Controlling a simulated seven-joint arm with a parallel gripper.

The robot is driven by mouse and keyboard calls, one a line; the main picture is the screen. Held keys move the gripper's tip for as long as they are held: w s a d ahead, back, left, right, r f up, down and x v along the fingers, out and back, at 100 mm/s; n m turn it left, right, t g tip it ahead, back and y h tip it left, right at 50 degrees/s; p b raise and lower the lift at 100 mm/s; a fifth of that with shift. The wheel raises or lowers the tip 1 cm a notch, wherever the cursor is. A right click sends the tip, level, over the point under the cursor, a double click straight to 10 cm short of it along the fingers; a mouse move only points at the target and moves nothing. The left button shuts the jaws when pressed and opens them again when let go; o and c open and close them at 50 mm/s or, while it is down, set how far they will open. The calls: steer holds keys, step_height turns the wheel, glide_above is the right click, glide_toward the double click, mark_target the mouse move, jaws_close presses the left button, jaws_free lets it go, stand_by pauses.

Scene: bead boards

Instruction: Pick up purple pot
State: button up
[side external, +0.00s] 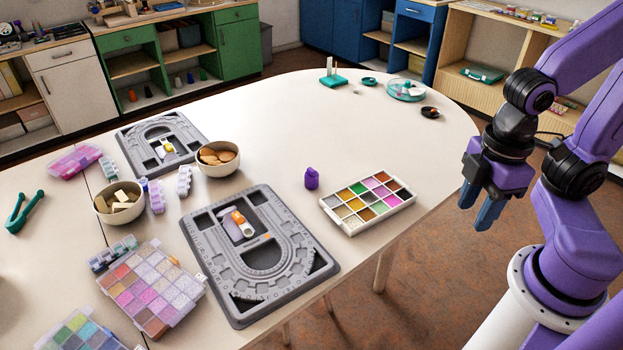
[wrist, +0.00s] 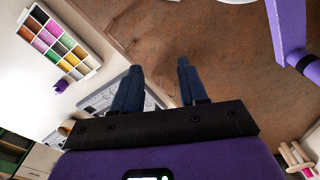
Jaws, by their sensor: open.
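The purple pot (side external: 312,178) is a small purple container standing upright on the white table. It is just left of the white bead tray and right of the near grey bead board. It also shows in the wrist view (wrist: 61,86), beside the tray. My gripper (side external: 480,212) has two blue fingers and hangs beyond the table's right edge, over the floor. In the wrist view my gripper (wrist: 157,80) is open with nothing between its fingers. It is well to the right of the pot and apart from it.
The white bead tray (side external: 325,206) lies between the pot and my gripper. The near grey bead board (side external: 215,275) is left of the pot. Bowls (side external: 217,170) and bead boxes crowd the left side. The table (side external: 290,110) behind the pot is clear.

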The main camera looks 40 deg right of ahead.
steer(key=o, duration=0.5)
steer(key=shift+o, duration=0.2)
